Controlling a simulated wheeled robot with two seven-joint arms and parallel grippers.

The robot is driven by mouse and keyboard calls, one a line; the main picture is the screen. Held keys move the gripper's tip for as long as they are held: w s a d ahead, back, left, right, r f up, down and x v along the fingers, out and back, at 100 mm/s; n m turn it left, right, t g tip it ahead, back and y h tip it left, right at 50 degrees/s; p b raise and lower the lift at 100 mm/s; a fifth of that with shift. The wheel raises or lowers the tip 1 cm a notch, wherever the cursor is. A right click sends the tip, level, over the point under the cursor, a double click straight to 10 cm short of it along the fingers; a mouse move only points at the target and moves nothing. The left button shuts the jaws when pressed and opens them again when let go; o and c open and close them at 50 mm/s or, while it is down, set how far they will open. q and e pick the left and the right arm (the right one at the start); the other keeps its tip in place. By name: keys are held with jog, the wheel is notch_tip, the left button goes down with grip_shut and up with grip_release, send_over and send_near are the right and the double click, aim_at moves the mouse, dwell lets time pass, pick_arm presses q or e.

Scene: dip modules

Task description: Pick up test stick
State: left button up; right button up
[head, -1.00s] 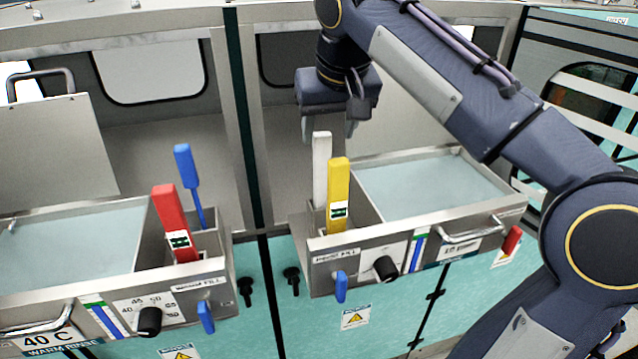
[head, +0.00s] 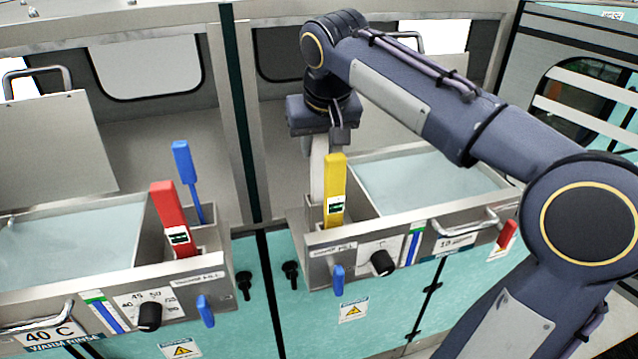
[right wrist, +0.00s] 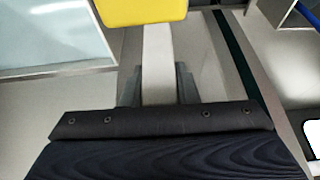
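The task's test stick is not marked out. A white stick (head: 319,168) stands upright in the narrow compartment of the right module, behind a yellow-handled stick (head: 335,192). My right gripper (head: 322,146) points down over the white stick's top. In the right wrist view the white stick (right wrist: 158,65) lies between my right gripper's two fingers (right wrist: 158,88), with no clear gap on either side. I cannot tell if they grip it. The yellow handle (right wrist: 140,10) is close by. My left gripper is not in view.
The right module's water basin (head: 430,185) lies right of the sticks. The left module holds a red-handled stick (head: 172,215) and a blue stick (head: 187,175) beside its own basin (head: 75,240). A metal post (head: 238,120) stands between the bays.

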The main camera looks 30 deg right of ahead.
grip_shut()
jog(key=shift+r, duration=0.1)
